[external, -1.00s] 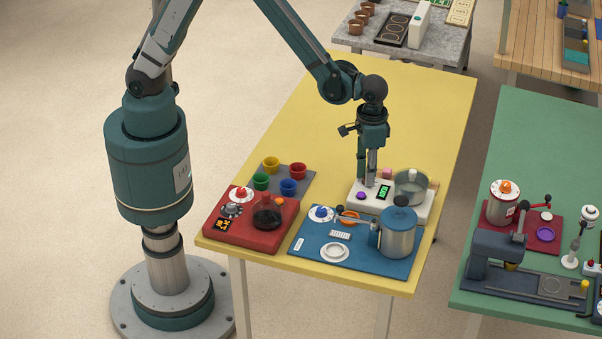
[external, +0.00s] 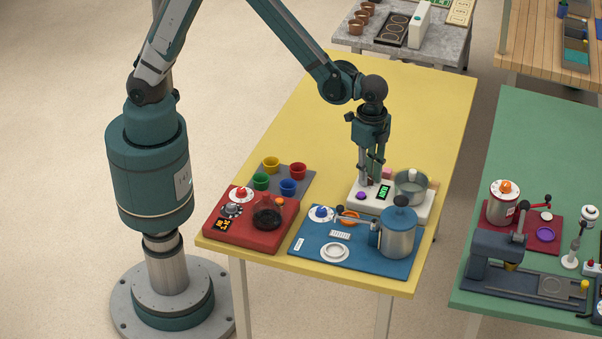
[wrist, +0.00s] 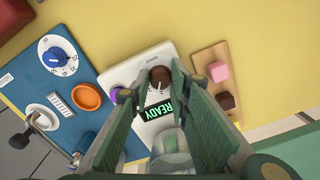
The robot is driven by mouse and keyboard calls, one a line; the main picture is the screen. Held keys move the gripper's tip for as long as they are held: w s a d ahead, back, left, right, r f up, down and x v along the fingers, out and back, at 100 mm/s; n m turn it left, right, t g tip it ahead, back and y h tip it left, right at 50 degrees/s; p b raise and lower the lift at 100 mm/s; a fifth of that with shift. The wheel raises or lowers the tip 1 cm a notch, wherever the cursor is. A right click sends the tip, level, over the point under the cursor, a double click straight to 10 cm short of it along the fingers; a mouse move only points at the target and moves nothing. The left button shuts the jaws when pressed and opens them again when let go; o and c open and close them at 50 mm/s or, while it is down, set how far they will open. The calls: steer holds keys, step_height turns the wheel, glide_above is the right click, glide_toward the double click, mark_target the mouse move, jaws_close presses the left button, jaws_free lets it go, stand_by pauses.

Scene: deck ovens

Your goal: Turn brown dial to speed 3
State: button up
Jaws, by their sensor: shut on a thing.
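The brown dial (wrist: 160,76) sits on the white machine (wrist: 115,76), beside a green display (wrist: 165,108) reading READY. In the wrist view my gripper (wrist: 160,88) has one finger on each side of the dial and is shut on it. The white marks below the dial are too small to read as numbers. In the external view my gripper (external: 368,183) points down at the back left part of the white machine (external: 412,212), and its fingers hide the dial.
A purple button (wrist: 117,94) is close to my left finger. A glass pot (external: 411,188) stands on the machine's right side. A wooden board (wrist: 212,62) with pink and brown cubes lies beside it. A blue board (external: 300,247) with a steel pot (external: 397,238) is in front.

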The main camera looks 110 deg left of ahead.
steer(key=m, duration=0.4)
steer(key=shift+m+b, duration=0.35)
steer(key=shift+m, duration=0.05)
steer(key=o, duration=0.9)
steer(key=shift+r, duration=6)
